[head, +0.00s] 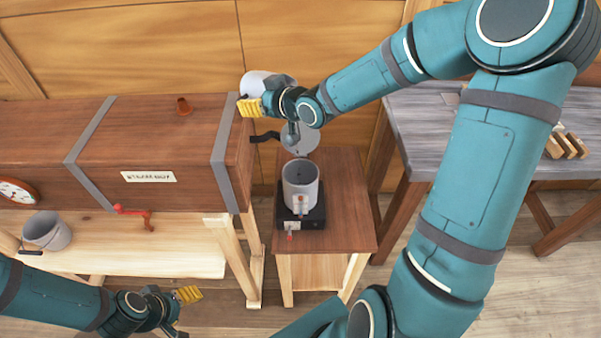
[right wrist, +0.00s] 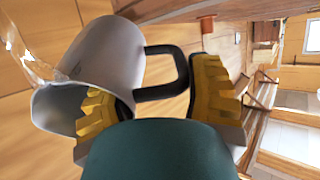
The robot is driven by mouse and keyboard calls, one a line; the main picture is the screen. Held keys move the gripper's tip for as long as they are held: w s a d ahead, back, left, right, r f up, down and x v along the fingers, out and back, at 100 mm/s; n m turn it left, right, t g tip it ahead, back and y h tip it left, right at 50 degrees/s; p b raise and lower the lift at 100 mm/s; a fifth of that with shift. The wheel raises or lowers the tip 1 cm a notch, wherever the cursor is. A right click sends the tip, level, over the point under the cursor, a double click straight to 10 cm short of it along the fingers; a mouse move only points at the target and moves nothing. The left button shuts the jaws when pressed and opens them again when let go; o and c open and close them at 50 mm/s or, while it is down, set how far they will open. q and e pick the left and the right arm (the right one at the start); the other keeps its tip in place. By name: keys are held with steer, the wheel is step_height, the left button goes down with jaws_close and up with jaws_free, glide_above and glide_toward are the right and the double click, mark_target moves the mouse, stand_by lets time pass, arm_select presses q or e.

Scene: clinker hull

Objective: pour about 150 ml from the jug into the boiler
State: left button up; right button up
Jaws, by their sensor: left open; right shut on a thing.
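The boiler (head: 312,195) is an open grey pot on a black base on the small wooden table. My right gripper (head: 256,106) is shut on the jug (head: 264,82), above and behind the boiler, by the steam box's right end. The right wrist view shows the light grey jug (right wrist: 104,62) tilted, its black handle (right wrist: 160,92) between the yellow fingers. A clear, water-like streak shows at its lip; where it lands is hidden. My left gripper (head: 182,305) is open and empty at lower left.
A long wooden steam box (head: 165,150) with a red valve handle (head: 135,214) stands left of the boiler. A grey pot (head: 47,232) sits on the bench below it. A grey disc (head: 302,142), perhaps a lid, shows behind the boiler. A grey-topped table (head: 440,125) is at right.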

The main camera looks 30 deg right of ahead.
steer(key=shift+w+a+f+t+b, duration=0.15)
steer(key=shift+t+b, duration=0.15)
steer(key=shift+b, duration=0.55)
steer(key=shift+f, duration=0.1)
steer(key=shift+r+p, duration=0.6)
steer(key=shift+r, duration=0.1)
steer(key=g+p, duration=0.1)
steer(key=p, duration=0.1)
steer(key=r+g+p, duration=0.1)
steer(key=p, duration=0.2)
steer(key=shift+w+a, duration=0.15)
steer(key=shift+a, duration=0.1)
steer(key=shift+f+g, duration=0.15)
steer(key=shift+g, duration=0.15)
steer(key=shift+f, duration=0.2)
steer(key=shift+r+g+h, duration=0.1)
steer(key=shift+g+h, duration=0.2)
steer(key=shift+f+g, duration=0.3)
steer(key=shift+g, duration=0.3)
